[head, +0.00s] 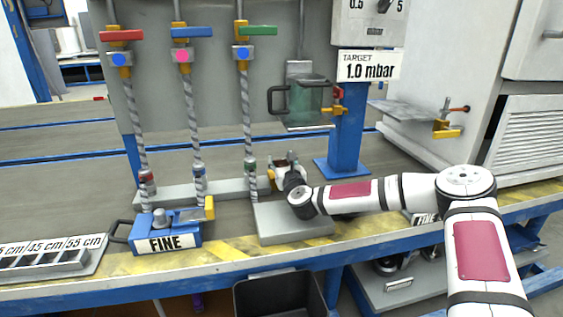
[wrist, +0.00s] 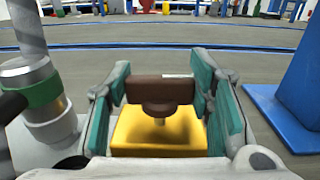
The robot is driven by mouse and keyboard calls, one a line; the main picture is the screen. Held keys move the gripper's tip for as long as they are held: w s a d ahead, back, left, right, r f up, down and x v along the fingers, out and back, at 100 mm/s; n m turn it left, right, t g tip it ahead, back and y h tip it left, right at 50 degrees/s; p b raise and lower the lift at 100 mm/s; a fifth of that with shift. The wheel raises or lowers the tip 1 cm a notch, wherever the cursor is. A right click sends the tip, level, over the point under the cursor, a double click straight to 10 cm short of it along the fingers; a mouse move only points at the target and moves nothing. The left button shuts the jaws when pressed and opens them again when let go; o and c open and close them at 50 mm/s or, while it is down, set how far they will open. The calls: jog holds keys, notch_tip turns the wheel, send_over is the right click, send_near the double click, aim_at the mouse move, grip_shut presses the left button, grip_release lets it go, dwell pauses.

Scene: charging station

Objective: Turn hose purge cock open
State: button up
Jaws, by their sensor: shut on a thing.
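In the wrist view, a brown bar-shaped handle (wrist: 158,88) sits on a short stem above a yellow block (wrist: 140,132); this looks like the purge cock. My gripper (wrist: 162,97) has its teal-padded fingers on either side of the handle and is shut on it. The handle lies crosswise in the picture. A hose end with a green band (wrist: 45,92) stands just left of the fingers. In the head view, my gripper (head: 286,168) is low beside the bottom end of the right hose (head: 245,105), and hides most of the cock.
Three hoses hang under red (head: 122,35), blue (head: 193,31) and green (head: 252,29) valve handles. A blue FINE box (head: 168,241) stands at the front. A blue post (head: 347,135) stands right of my gripper. A clear container (head: 308,100) hangs above.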

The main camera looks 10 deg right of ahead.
jog(key=shift+d+y, duration=0.1)
jog(key=shift+y, duration=0.2)
jog(key=n+y, duration=0.2)
jog(key=y, duration=0.1)
jog(key=shift+d+f+n+g+y, duration=0.1)
jog(key=shift+n+g+y, duration=0.2)
jog(key=shift+n, duration=0.1)
jog(key=n+g+y, duration=0.1)
jog(key=n+y, duration=0.1)
jog(key=y, duration=0.1)
jog(key=shift+y, duration=0.3)
jog(key=n+g+y+p, duration=0.2)
jog(key=n+g+y, duration=0.2)
jog(key=n+y, duration=0.1)
jog(key=shift+w+g+y, duration=0.1)
jog(key=shift+g+y, duration=0.2)
jog(key=shift+g, duration=0.1)
jog(key=n+g+y+p, duration=0.1)
jog(key=n+g+y, duration=0.1)
jog(key=shift+g, duration=0.4)
jog(key=shift+n+g+y, duration=0.3)
jog(key=shift+n+g, duration=0.2)
jog(key=shift+g, duration=0.1)
jog(key=shift+a+n+g+y+b, duration=0.2)
jog(key=shift+n+g+y+b, duration=0.4)
jog(key=shift+n+g, duration=0.75)
jog(key=o, duration=1.2)
jog(key=shift+m+g, duration=0.25)
